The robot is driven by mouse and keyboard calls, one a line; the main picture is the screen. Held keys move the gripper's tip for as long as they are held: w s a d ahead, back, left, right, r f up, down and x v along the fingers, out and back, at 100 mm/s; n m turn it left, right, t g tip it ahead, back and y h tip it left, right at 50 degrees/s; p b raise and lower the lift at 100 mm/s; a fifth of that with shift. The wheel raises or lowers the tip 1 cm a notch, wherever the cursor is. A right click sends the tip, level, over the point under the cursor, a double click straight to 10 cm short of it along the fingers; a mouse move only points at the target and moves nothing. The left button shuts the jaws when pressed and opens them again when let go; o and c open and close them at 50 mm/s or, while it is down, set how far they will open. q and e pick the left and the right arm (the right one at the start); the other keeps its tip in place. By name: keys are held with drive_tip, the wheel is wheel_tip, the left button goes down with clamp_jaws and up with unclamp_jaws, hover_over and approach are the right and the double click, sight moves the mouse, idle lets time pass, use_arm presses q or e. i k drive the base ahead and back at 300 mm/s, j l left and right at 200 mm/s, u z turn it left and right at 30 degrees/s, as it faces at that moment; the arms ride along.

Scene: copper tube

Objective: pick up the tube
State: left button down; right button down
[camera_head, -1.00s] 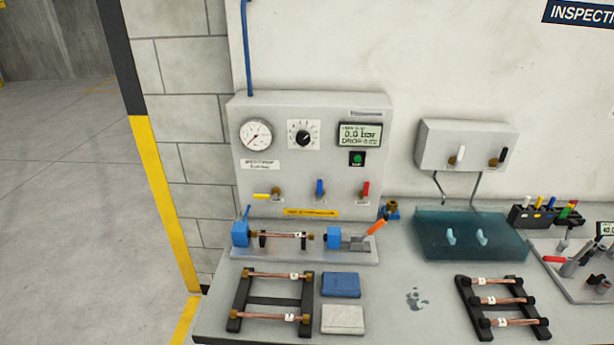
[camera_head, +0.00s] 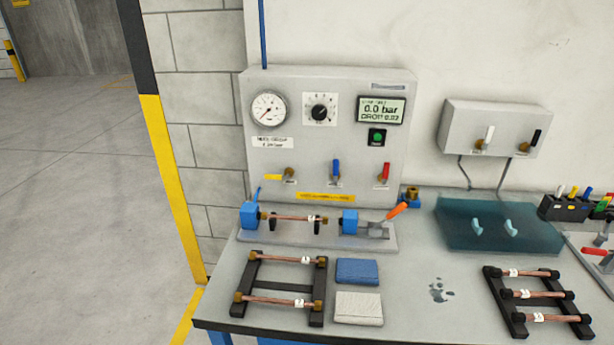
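Several copper tubes with white tags are in view. One copper tube (camera_head: 294,218) lies across two black supports between blue clamp blocks on the test fixture (camera_head: 320,238). Two more tubes, an upper one (camera_head: 282,259) and a lower one (camera_head: 270,299), lie across the black left rack (camera_head: 317,283). Several tubes, one of them in the middle (camera_head: 533,294), lie across the black right rack (camera_head: 510,316). Neither of my grippers is in view.
A grey panel (camera_head: 330,145) with gauge, dial, display and levers stands behind the fixture. Blue (camera_head: 357,271) and white (camera_head: 358,308) cloths lie beside the left rack. A teal tray (camera_head: 500,228) and a wet patch (camera_head: 440,290) are to the right. The bench's front left edge shows.

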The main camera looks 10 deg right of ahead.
sight(265, 216)
drive_tip(key=z, duration=2.4)
drive_tip(key=k+j+u, duration=0.2)
drive_tip(key=j, duration=0.15)
drive_tip(key=k+j+u, duration=0.15)
drive_tip(key=j, duration=0.2)
drive_tip(key=k+j+u, duration=0.2)
drive_tip(key=j, duration=0.2)
drive_tip(key=j+u, duration=0.15)
drive_tip(key=j, duration=0.25)
